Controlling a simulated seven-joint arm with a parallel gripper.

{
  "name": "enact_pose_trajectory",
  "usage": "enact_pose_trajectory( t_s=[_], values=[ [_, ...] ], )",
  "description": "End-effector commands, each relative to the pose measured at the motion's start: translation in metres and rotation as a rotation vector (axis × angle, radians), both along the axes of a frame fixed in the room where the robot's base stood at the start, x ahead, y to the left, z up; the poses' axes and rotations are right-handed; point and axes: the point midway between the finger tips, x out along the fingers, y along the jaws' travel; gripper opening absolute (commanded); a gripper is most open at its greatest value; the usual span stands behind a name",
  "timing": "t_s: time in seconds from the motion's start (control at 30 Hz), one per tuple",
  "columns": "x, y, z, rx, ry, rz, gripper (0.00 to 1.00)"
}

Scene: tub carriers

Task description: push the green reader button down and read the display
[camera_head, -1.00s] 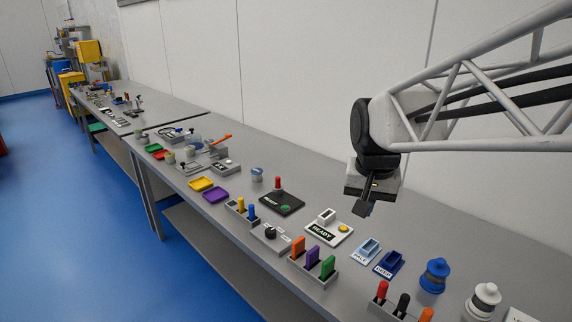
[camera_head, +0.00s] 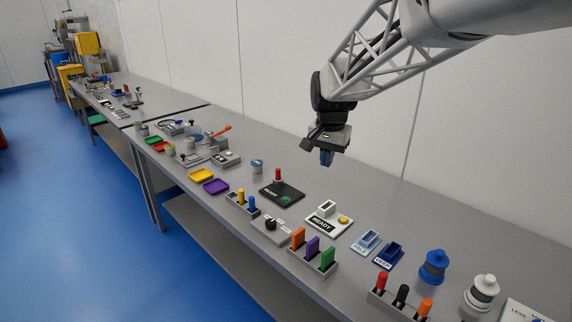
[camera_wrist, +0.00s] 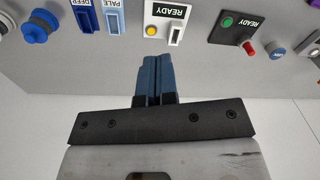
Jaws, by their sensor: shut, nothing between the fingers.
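The black reader box (camera_head: 293,188) lies on the bench, with a green button (camera_head: 286,199) on its top and a red upright handle (camera_head: 278,176). It shows upside down at the upper right of the wrist view, with the green button (camera_wrist: 228,21) uncovered. Its display (camera_wrist: 245,22) there appears to read READY in light letters on dark. My gripper (camera_head: 326,161) is shut and empty, held above the bench behind and to the right of the box. The blue fingertips (camera_wrist: 157,58) are apart from the button.
A white box (camera_head: 329,218) with a yellow button and a READY label stands right of the reader. A grey knob box (camera_head: 271,229) and racks of coloured pegs stand in front. A small blue-topped jar (camera_head: 257,167) sits behind left. Bare bench lies below my gripper.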

Motion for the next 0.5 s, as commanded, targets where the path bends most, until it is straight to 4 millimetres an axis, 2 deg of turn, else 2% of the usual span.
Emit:
enact_pose_trajectory(
  t_s=[0.03, 0.5],
  values=[
    [0.011, 0.004, -0.004, 0.000, 0.006, -0.010, 0.00],
    [0.094, 0.037, -0.035, 0.006, 0.043, -0.119, 0.00]
  ],
)
